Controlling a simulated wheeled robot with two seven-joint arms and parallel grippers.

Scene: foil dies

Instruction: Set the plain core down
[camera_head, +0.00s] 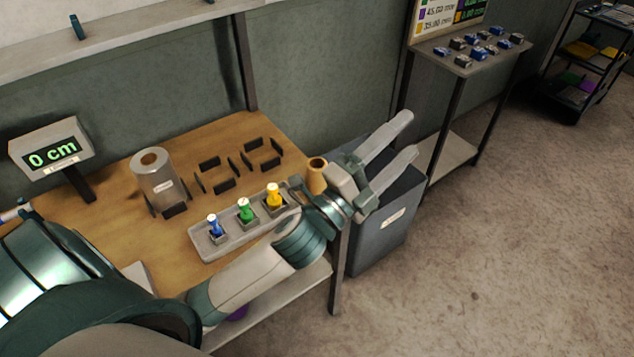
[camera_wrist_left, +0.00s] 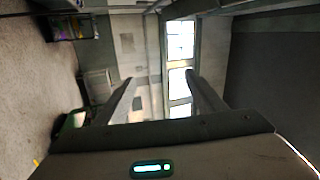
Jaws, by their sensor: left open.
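A short brown tube (camera_head: 317,178), which looks like the plain core, stands upright near the right end of the wooden table (camera_head: 110,240). Its lower part is partly hidden behind my left wrist. My left gripper (camera_head: 408,136) is open and empty, its two fingers pointing up and right, over the grey bin and away from the tube. In the left wrist view, the fingers (camera_wrist_left: 163,80) are spread with nothing between them. My right gripper is not in view.
A foil roll (camera_head: 157,182) stands in a holder beside empty dark brackets (camera_head: 215,175). A grey tray (camera_head: 215,247) holds blue, green and yellow dies. A grey bin (camera_head: 385,225) stands right of the table; open floor (camera_head: 500,260) lies beyond.

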